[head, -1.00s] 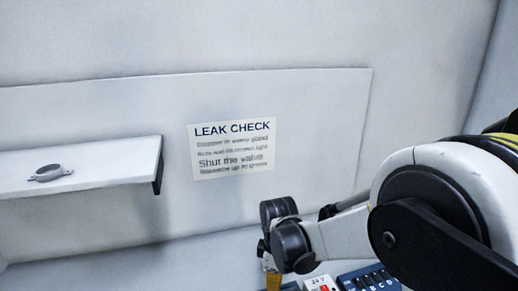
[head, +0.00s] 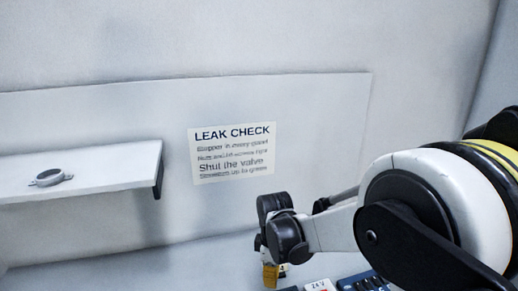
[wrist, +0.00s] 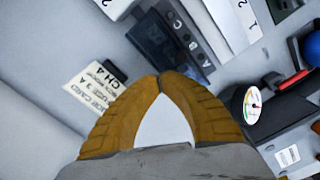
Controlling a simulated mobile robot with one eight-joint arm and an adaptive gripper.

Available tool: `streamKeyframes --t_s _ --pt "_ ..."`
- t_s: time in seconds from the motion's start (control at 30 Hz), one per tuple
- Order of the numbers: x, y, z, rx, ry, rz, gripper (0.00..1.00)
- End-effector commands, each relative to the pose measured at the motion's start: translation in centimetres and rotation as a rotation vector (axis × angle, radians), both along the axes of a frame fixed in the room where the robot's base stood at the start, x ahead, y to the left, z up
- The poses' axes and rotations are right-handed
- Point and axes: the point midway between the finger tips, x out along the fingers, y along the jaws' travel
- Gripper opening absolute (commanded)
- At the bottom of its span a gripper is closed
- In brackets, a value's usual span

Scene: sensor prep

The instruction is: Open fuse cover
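A dark box with a smoky, glossy top (wrist: 152,42) lies just beyond my fingertips in the wrist view; I take it for the fuse cover. In the head view only the top of the lettered block (head: 364,282) shows at the bottom edge. My gripper (wrist: 160,77) has yellow-brown fingers whose tips meet, with nothing seen held between them. The tips appear close to the box's near edge; I cannot tell whether they touch. In the head view the gripper (head: 271,276) is partly cut off.
A job card (wrist: 95,88) reading fuse 3 A, CH 4 stands left of the fingers. A gauge (wrist: 247,105), a red-tipped part (wrist: 272,80) and a blue knob (wrist: 313,48) lie right.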

Motion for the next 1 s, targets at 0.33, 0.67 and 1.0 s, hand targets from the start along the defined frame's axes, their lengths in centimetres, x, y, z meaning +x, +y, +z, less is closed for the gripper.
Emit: streamKeyframes --t_s 0.33,0.67,1.0 --pt "1.0 0.3 0.1 0.0 0.0 0.0 0.0" --pt "1.7 0.5 0.2 0.0 0.0 0.0 0.0" --pt "2.8 0.8 0.2 0.0 0.0 0.0 0.0"
